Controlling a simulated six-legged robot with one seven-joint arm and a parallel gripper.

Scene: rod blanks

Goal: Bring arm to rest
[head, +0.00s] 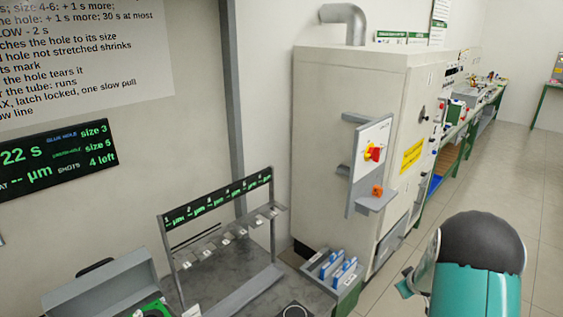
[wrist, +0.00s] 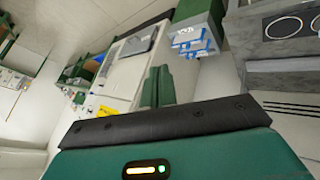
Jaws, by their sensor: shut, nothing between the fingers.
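My gripper (wrist: 158,84) shows in the wrist view as two green fingers lying side by side with no gap that I can see and nothing between them. Behind them is the black-edged green gripper body with a small lit bar. In the head view my teal and black arm (head: 478,262) is at the lower right, in front of the floor beside the cabinet; the fingers cannot be made out there.
A tall cream cabinet (head: 333,130) with a red switch (head: 375,154) stands in the middle. A grey rack (head: 222,228) and a bin of blue-and-white boxes (head: 338,268) stand left of my arm. A dark display (head: 60,158) hangs on the wall. Tiled floor (head: 510,185) is open at right.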

